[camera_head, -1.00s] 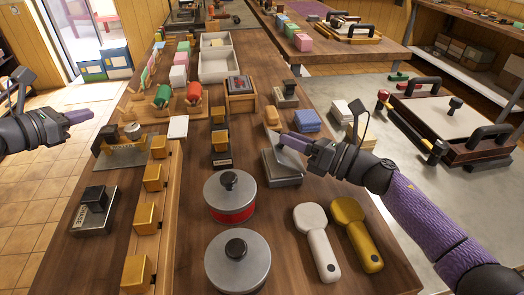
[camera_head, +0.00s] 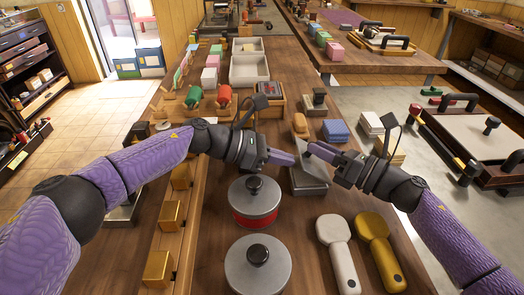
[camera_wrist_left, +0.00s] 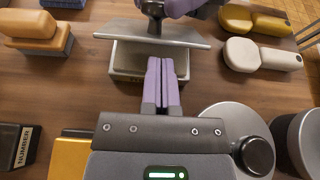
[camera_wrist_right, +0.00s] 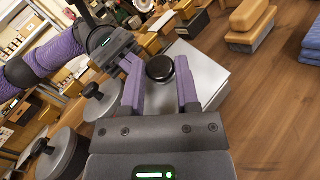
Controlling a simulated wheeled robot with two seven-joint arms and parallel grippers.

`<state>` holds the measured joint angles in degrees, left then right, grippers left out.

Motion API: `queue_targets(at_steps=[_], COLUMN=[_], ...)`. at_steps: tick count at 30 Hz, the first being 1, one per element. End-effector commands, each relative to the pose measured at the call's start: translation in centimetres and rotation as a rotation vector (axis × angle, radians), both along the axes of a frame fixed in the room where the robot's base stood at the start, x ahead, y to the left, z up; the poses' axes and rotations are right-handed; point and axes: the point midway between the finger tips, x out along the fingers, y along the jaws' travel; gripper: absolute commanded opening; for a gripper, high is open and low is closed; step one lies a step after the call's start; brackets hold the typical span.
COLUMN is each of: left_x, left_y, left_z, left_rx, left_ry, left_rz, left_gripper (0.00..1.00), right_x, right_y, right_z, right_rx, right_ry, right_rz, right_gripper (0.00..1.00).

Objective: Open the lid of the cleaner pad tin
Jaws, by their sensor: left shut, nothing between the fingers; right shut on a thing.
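The cleaner pad tin is a grey metal box; its body (camera_wrist_left: 128,66) shows in the left wrist view below its flat lid (camera_wrist_left: 120,34). My right gripper (camera_head: 312,149) is shut on the lid's round black knob (camera_wrist_right: 160,68), with one finger on each side. My left gripper (camera_head: 292,158) is shut and empty. Its fingertips (camera_wrist_left: 161,62) point at the tin's near side, close to the gap.
Two round tins with black knobs (camera_head: 253,198) (camera_head: 257,268) stand in front of my left gripper. A white brush (camera_head: 338,250) and a yellow one (camera_head: 380,250) lie at right. Blue cloths (camera_head: 335,131) and a tan-topped block (camera_head: 300,123) lie behind.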

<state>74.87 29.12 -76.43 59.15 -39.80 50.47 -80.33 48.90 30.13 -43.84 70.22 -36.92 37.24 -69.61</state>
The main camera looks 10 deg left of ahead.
Motion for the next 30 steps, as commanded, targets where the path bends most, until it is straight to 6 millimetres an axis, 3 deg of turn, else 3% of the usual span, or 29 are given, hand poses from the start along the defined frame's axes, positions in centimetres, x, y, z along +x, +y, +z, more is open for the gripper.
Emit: queue_targets(at_steps=[6, 21, 22, 27, 30], left_x=[0.2, 0.3, 0.3, 0.3, 0.3], left_y=[-1.2, -1.5, -1.5, -1.5, -1.5], left_z=[-0.5, 0.1, 0.1, 0.1, 0.1], left_rx=[0.000, 0.000, 0.000, 0.000, 0.000], left_ry=[-0.001, -0.001, -0.001, -0.001, -0.001], left_rz=[0.000, 0.001, 0.001, 0.001, 0.001], left_gripper=[0.00, 0.00, 0.00, 0.00, 0.00], right_x=[0.0, 0.0, 0.0, 0.0, 0.0], right_y=[0.0, 0.0, 0.0, 0.0, 0.0], right_z=[-0.1, -0.1, -0.1, 0.0, 0.0], right_rx=[-0.001, -0.001, -0.001, -0.001, -0.001], right_ry=[0.001, 0.001, 0.001, 0.001, 0.001], right_rz=[0.000, 0.000, 0.000, 0.000, 0.000], right_gripper=[0.00, 0.00, 0.42, 0.76, 0.76])
